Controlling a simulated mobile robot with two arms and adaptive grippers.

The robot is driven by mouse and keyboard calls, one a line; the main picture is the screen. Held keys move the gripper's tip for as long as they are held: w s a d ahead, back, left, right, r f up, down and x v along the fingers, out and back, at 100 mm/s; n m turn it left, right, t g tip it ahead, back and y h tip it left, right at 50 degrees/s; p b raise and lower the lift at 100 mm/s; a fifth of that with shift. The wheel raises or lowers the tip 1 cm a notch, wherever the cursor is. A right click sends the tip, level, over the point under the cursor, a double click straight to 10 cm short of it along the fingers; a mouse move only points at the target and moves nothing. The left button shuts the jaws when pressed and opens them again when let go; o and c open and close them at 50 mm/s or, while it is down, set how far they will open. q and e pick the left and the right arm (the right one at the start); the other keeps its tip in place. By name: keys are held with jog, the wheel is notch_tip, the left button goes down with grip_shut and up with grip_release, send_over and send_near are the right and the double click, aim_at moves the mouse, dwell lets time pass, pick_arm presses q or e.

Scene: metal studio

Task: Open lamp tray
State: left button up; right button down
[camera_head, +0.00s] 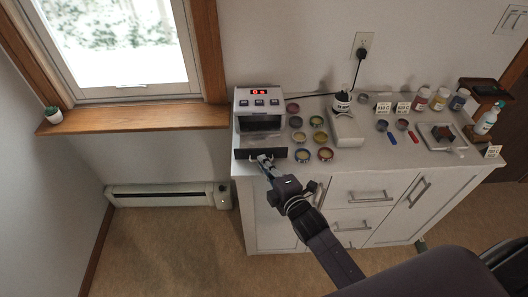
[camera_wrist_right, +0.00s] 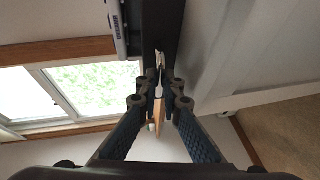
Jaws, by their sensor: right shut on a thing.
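The lamp unit (camera_head: 259,101) is a pale box with a red display and several buttons, at the left end of the white cabinet top. Its dark tray front (camera_head: 243,154) is at the bottom, facing me; how far out it stands is hard to tell. My right gripper (camera_head: 264,160) is at the middle of the tray front, shut on the tray handle. In the right wrist view its fingertips (camera_wrist_right: 160,96) close around the thin, pale handle (camera_wrist_right: 160,65), beside the dark tray front (camera_wrist_right: 172,22). My left gripper is not in view.
Several small colored tins (camera_head: 325,154) stand close to the right of the lamp unit. A white box (camera_head: 346,128), jars (camera_head: 440,99) and a spray bottle (camera_head: 486,122) stand further right. The cabinet (camera_head: 345,185) has handles on its front. Open floor (camera_head: 170,250) lies left.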

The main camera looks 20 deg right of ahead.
jog(key=shift+s+a, duration=0.1)
jog(key=shift+s, duration=0.2)
jog(key=c, duration=2.1)
grip_release()
jog(key=shift+w, duration=0.15)
jog(key=v, duration=1.2)
jog(key=shift+f, duration=0.1)
jog(key=s+d+f+m+g+h, duration=0.1)
jog(key=s+f+m+g, duration=0.3)
jog(key=f, duration=1.1)
jog(key=s+f+m+g, duration=0.25)
jog(key=s+f, duration=0.45)
jog(key=f, duration=0.7)
jog(key=s+d+f+m+g, duration=0.1)
jog(key=s+f+m+g, duration=0.3)
jog(key=s+f, duration=0.5)
jog(key=s+d+f+m+g+h, duration=0.1)
jog(key=s+f+m+g, duration=0.3)
jog(key=s+f, duration=0.6)
jog(key=s+d+m, duration=0.1)
jog(key=s, duration=0.7)
jog(key=shift+s, duration=0.2)
